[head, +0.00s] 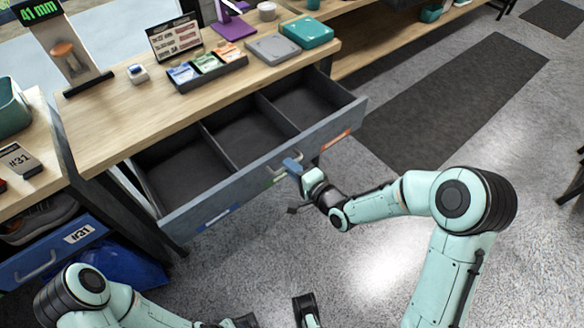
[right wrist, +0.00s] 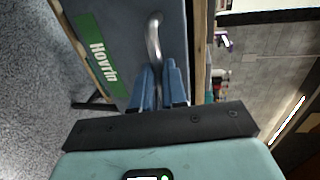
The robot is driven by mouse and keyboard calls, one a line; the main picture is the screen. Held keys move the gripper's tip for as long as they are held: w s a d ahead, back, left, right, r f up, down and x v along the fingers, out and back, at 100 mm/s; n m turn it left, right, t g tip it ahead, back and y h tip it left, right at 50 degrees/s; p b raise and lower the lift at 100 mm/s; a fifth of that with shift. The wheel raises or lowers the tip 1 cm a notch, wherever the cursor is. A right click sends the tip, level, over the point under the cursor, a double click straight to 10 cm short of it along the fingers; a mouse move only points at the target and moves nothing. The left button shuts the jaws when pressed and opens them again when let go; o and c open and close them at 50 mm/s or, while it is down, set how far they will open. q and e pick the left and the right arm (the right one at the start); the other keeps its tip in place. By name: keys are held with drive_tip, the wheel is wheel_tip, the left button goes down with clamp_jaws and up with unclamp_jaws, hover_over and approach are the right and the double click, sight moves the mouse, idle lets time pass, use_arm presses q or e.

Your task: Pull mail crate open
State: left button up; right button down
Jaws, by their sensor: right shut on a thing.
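The crate, a wide grey drawer (head: 184,221) under the wooden counter, stands pulled out, showing three empty dark compartments. Its front carries blue, green and orange labels and a metal handle. My right gripper (head: 292,165) is at the middle of that front. In the right wrist view its blue fingers (right wrist: 158,88) are closed around the curved handle (right wrist: 154,35), beside the green "Hovrin" label (right wrist: 103,62). My left arm enters at the bottom left of the head view.
The wooden counter (head: 105,125) holds a card tray (head: 208,73), a sign, a grey box and a teal box (head: 307,32). A blue crate marked #31 (head: 50,258) sits under the left counter. The speckled floor before the drawer is clear, with a dark mat (head: 440,105) at right.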

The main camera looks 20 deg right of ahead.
drive_tip(key=c, duration=1.2)
unclamp_jaws()
drive_tip(key=shift+o, duration=0.2)
